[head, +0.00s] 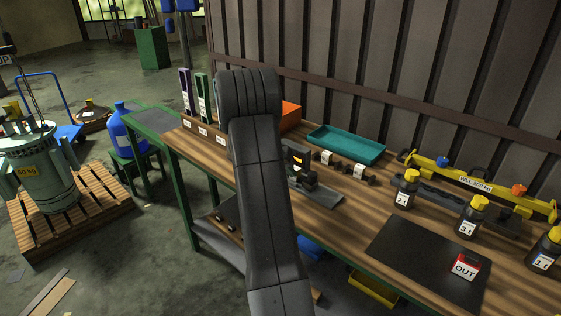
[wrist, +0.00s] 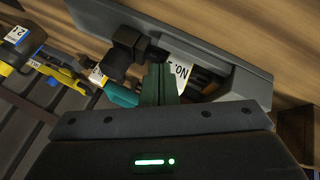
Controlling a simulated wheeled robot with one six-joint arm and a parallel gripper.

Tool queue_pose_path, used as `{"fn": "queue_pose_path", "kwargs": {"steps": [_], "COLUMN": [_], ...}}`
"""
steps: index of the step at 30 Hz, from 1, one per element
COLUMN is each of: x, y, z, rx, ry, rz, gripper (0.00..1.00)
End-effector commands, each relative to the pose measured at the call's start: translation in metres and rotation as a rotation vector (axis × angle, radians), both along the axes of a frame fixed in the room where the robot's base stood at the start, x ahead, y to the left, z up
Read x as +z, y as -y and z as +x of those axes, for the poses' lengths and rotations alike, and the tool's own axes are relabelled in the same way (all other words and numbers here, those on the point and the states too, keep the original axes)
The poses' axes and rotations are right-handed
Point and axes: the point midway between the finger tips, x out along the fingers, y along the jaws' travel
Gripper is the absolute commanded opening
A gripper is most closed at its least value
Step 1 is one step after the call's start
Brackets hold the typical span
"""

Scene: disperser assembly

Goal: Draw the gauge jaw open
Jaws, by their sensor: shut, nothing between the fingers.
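The gauge (head: 297,158) stands on the workbench behind my arm, with a small lit amber display and a dark jaw block low at its front. Its grey base plate (head: 328,199) lies flat on the wood. My arm covers part of its left side. In the wrist view the gauge's dark block (wrist: 128,45) and grey base (wrist: 225,70) show, with a white "NO" label beside them. My gripper (wrist: 160,68) is shut and empty; its dark green fingers reach close to the dark block. I cannot tell whether they touch it. The gripper is hidden in the head view.
A teal tray (head: 345,145) and small dark labelled parts (head: 352,171) are beyond the gauge. Labelled bottles (head: 407,188) and a yellow lifting beam (head: 485,184) stand to the right. An orange box (head: 291,115) stands behind.

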Motion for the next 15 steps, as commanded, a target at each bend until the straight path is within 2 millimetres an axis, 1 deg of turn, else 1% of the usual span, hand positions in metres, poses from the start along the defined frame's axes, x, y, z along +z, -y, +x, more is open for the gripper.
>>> {"fn": "queue_pose_path", "kwargs": {"steps": [1, 3, 6, 9, 15], "x": [0.006, 0.005, 0.005, 0.004, 0.003], "y": [0.010, 0.019, 0.027, 0.032, 0.033], "z": [-0.002, -0.003, -0.005, -0.006, -0.006], "rx": [-0.003, -0.002, -0.001, -0.001, 0.000], "ry": [0.003, 0.002, 0.002, 0.002, 0.003], "rz": [0.001, 0.000, 0.000, 0.001, 0.001], "gripper": [0.00, 0.00, 0.00, 0.00, 0.00]}}
